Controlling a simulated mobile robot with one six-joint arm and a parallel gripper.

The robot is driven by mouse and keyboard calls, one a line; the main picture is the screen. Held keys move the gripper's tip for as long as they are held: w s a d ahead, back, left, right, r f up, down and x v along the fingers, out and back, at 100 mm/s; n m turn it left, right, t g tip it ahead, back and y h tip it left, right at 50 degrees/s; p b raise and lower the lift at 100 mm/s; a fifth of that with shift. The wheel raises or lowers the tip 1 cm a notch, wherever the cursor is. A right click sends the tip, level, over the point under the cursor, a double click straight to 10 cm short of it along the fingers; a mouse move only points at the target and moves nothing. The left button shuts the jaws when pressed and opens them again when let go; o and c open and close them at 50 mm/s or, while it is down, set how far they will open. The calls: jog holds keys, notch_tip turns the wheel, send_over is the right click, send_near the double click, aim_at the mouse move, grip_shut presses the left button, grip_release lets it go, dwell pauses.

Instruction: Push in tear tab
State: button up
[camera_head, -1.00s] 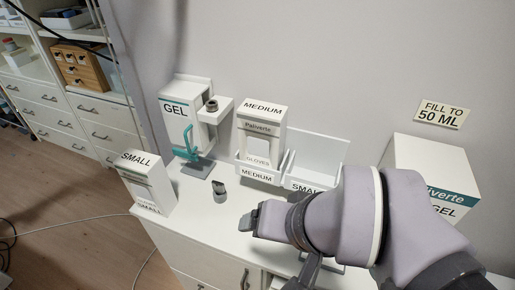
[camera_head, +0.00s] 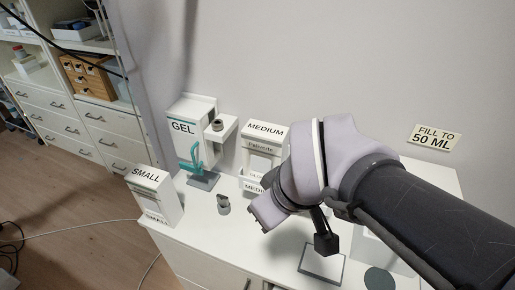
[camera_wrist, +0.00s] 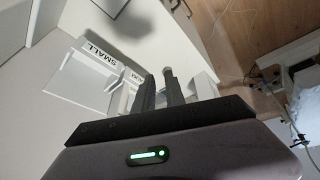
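The white glove box marked MEDIUM (camera_head: 265,133) stands in the wall holder in the head view, its right and lower parts hidden behind my arm. A second white box marked SMALL (camera_head: 153,196) stands upright at the counter's left end. I cannot make out a tear tab on either box. My gripper (camera_head: 258,218) is in front of the holder, above the counter and apart from the SMALL box. In the wrist view, its two dark fingers (camera_wrist: 159,82) show a narrow gap with nothing held between them. The holder slot marked SMALL (camera_wrist: 92,72) is to their left.
A GEL dispenser (camera_head: 185,128) with a teal lever stands left of the MEDIUM box. A small grey item (camera_head: 223,205) is on the counter (camera_head: 195,225). A sign (camera_head: 435,138) reads FILL TO 50 ML.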

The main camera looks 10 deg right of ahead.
aim_at(258, 164)
jog(key=w+r+n+p, duration=0.1)
jog(key=w+n+p, duration=0.1)
jog(key=n, duration=0.2)
jog(key=w+r+n+g+h+p, duration=0.1)
jog(key=w+r+n+p, duration=0.1)
jog(key=n, duration=0.3)
jog(key=w+r+n+p, duration=0.1)
jog(key=w+n+p, duration=0.2)
jog(key=w+n, duration=0.1)
jog(key=shift+w+a+r+n+h, duration=0.15)
jog(key=shift+a+r+n+h, duration=0.15)
jog(key=shift+r+n, duration=0.15)
grip_shut()
jog(key=w+n+p, duration=0.1)
jog(key=n, duration=0.2)
jog(key=w+f+n+p, duration=0.1)
jog(key=w+n, duration=0.1)
jog(key=n, duration=0.1)
jog(key=w+a+n+g+h+p, duration=0.1)
jog(key=w+n+p, duration=0.1)
jog(key=n, duration=0.2)
jog(key=shift+f, duration=0.25)
